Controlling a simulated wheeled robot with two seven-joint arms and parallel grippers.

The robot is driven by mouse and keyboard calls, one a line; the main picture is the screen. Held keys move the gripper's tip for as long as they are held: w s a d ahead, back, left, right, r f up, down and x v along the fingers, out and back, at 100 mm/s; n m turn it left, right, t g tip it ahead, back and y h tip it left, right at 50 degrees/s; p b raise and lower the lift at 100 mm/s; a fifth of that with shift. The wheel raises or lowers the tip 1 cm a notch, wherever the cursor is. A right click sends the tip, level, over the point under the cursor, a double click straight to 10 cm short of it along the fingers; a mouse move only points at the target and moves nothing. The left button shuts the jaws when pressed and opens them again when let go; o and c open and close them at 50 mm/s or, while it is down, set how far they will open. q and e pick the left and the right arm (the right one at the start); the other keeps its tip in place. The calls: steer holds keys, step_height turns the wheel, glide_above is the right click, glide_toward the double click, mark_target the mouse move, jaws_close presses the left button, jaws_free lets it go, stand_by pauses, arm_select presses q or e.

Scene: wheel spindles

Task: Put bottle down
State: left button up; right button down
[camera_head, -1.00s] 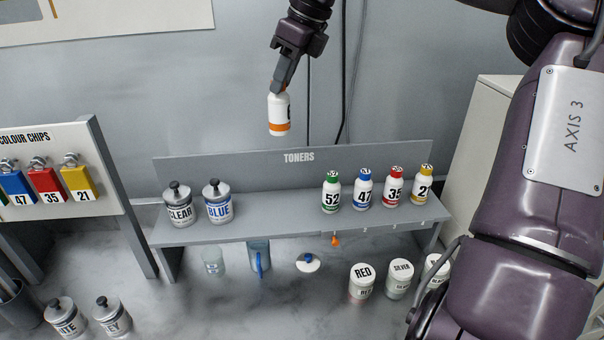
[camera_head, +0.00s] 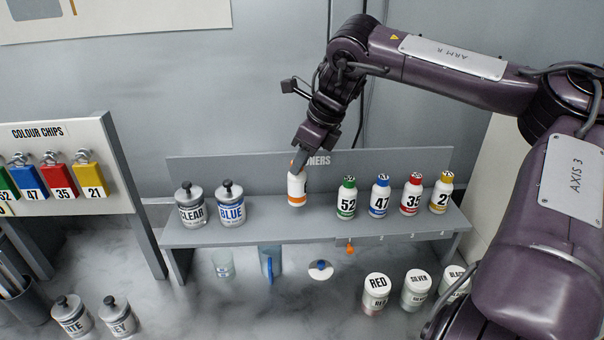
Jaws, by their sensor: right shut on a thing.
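The white bottle (camera_head: 296,190) with an orange band is upright at the toner shelf (camera_head: 270,230), in the gap between the BLUE can and the green-capped bottle 52. Its base appears to be at the shelf top; I cannot tell whether it touches. My right gripper (camera_head: 300,160) is shut on the bottle's top from above and hides its cap. My left gripper is not in view.
On the shelf stand the CLEAR (camera_head: 190,206) and BLUE (camera_head: 231,206) cans at left, and bottles 52 (camera_head: 346,200), 47 (camera_head: 379,197), 35 (camera_head: 411,196) and a yellow-capped one (camera_head: 441,194) at right. RED (camera_head: 376,292) and SILVER (camera_head: 415,289) jars stand below.

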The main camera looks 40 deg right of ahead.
mark_target(302, 172)
step_height(302, 172, down, 4)
steer(key=shift+s+a+r+p, duration=0.1)
steer(key=shift+a+r+p, duration=0.05)
steer(key=shift+p, duration=0.25)
steer(key=shift+f, duration=0.3)
steer(key=shift+f, duration=0.1)
steer(key=c, duration=1.2)
jaws_free()
